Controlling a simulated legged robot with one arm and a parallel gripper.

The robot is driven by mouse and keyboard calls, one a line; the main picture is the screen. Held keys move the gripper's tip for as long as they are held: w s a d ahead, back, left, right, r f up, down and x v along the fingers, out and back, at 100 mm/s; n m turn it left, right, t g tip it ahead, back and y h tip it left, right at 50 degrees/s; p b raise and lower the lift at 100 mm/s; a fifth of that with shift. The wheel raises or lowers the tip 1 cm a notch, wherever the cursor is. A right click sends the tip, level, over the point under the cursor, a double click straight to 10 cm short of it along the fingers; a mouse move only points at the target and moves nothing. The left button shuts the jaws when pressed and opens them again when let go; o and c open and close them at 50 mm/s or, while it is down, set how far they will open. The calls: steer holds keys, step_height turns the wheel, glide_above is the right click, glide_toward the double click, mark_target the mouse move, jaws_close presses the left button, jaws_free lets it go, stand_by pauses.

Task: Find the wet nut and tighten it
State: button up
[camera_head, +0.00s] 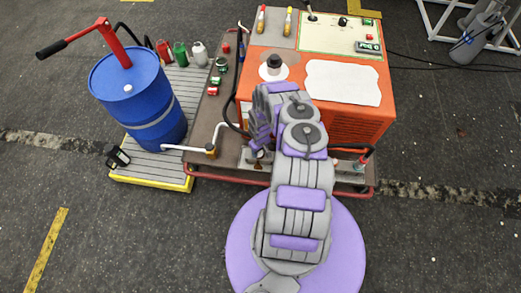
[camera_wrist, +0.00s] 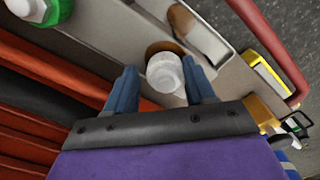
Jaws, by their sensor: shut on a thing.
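In the wrist view a brown nut (camera_wrist: 160,47) sits around a white pipe fitting whose round end (camera_wrist: 165,74) faces the camera. My gripper (camera_wrist: 160,66) has one blue finger on each side of this fitting and is shut on the nut. The exact contact is partly hidden by the white end. In the head view my arm covers most of this spot. Another brown nut (camera_head: 210,151) shows there on a white pipe, left of my arm.
The orange machine (camera_head: 334,122) stands behind my arm, with a red rail (camera_head: 230,181) along its front. A blue drum (camera_head: 140,97) stands at left on a yellow-edged pallet (camera_head: 150,182). Several small bottles stand by the machine. The floor at right is mostly clear.

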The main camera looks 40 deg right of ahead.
steer(key=shift+w+a+r, duration=0.1)
steer(key=shift+a+r, duration=0.2)
steer(key=shift+a, duration=0.25)
steer(key=c, duration=0.4)
steer(key=shift+d+f, duration=0.1)
steer(key=shift+d, duration=0.2)
steer(key=shift+a+m+p, duration=0.15)
steer(key=shift+m+p, duration=0.2)
steer(key=shift+m, duration=0.35)
steer(key=m+p, duration=0.1)
steer(key=m, duration=0.3)
steer(key=shift+p, duration=0.3)
steer(key=m, duration=0.3)
steer(key=shift+m, duration=1.7)
